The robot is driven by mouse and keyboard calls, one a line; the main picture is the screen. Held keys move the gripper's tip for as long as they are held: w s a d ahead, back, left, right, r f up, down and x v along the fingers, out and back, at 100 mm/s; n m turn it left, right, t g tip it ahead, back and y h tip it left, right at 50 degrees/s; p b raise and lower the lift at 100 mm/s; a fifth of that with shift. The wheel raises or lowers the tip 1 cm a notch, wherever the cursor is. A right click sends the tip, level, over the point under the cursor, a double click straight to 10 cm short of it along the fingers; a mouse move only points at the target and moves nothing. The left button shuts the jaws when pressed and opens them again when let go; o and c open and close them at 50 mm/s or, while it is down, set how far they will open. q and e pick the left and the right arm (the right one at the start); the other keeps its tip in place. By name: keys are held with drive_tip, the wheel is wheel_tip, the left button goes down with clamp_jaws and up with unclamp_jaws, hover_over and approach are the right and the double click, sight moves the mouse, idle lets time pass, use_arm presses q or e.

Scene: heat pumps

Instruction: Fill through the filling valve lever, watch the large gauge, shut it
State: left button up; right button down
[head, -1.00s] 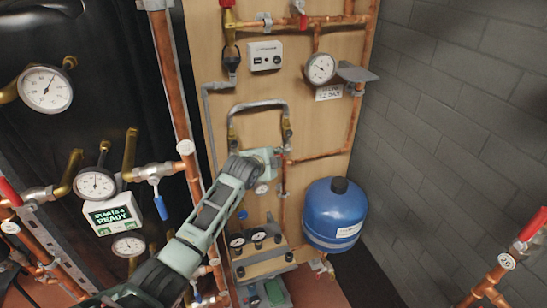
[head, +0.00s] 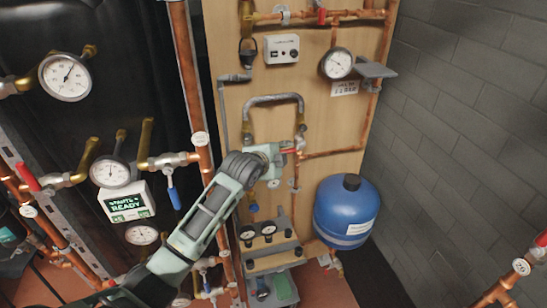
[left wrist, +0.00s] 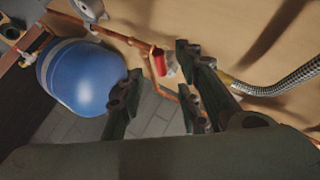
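A small red lever (head: 290,150) sits on the copper pipework of the wooden board, just right of my left gripper (head: 280,154). In the left wrist view the red lever (left wrist: 158,63) shows between and beyond the spread fingers of my left gripper (left wrist: 157,68). The fingers are open, and contact with the lever cannot be told. The large round gauge (head: 337,63) hangs on the upper right of the board above a white label; its reading is too small to tell. My right gripper is not in view.
A blue tank (head: 346,212) stands low right of the lever; it also shows in the left wrist view (left wrist: 80,75). A braided hose (head: 273,100) arches above the gripper. Copper pipes and other gauges (head: 66,77) crowd the left. A grey block wall (head: 465,120) bounds the right.

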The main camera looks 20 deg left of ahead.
use_arm(q)
drive_tip(key=shift+v, duration=2.75)
drive_tip(key=shift+f, duration=0.1)
